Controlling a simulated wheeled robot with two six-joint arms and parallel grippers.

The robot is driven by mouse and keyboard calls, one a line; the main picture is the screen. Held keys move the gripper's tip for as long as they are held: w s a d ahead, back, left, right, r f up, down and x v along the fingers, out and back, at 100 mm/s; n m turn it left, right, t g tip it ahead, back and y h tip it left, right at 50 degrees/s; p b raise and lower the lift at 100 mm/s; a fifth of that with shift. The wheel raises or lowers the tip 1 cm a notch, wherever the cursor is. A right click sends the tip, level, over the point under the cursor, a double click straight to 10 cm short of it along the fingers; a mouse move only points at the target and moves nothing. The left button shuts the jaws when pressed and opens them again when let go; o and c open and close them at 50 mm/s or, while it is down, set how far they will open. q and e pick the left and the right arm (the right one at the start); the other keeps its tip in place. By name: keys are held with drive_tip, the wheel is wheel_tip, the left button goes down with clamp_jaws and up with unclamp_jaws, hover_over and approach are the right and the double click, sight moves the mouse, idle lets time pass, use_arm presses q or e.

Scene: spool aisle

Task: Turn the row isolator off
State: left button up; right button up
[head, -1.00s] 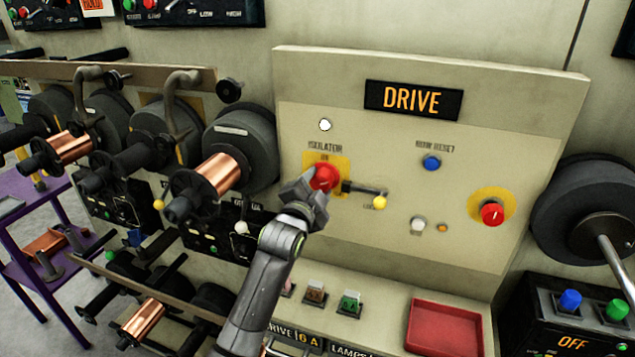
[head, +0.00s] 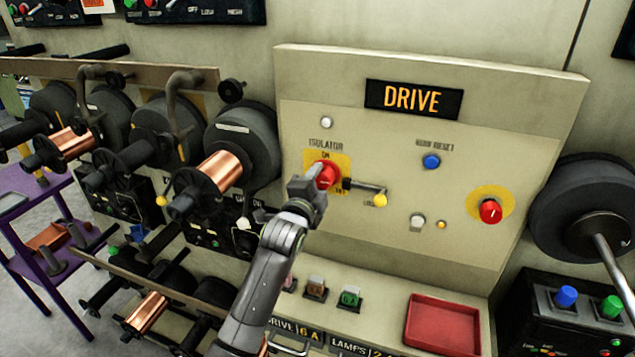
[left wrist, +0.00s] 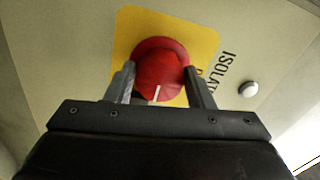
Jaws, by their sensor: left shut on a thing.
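The red isolator knob (head: 328,173) sits on a yellow plate on the drive panel, under the word ISOLATOR. ON is printed above it. My left gripper (head: 314,186) comes from the lower left and is shut on the knob. In the left wrist view the knob (left wrist: 160,68) is between the two fingers (left wrist: 160,90). Its white pointer line points down in that picture, roughly the way the ISOLATOR lettering runs. My right gripper is not in view.
A white lamp (head: 326,122) is above the knob; a blue button (head: 431,162) and another red knob (head: 490,211) are to the right. A red tray (head: 443,325) is below. Spools with copper wire (head: 219,171) stick out close to the left of my arm.

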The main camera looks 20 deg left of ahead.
use_arm(q)
drive_tip(key=o, duration=1)
drive_tip(key=shift+s, duration=0.1)
drive_tip(key=shift+s+f+b, duration=0.1)
drive_tip(key=shift+s+b, duration=0.2)
drive_tip(key=shift+s, duration=0.35)
drive_tip(key=shift+s+a+b, duration=0.15)
drive_tip(key=shift+s+b, duration=0.95)
drive_tip(key=shift+s, duration=2.9)
drive_tip(key=shift+s+a+b, duration=0.1)
drive_tip(key=shift+s+b, duration=1)
drive_tip(key=shift+s, duration=2.85)
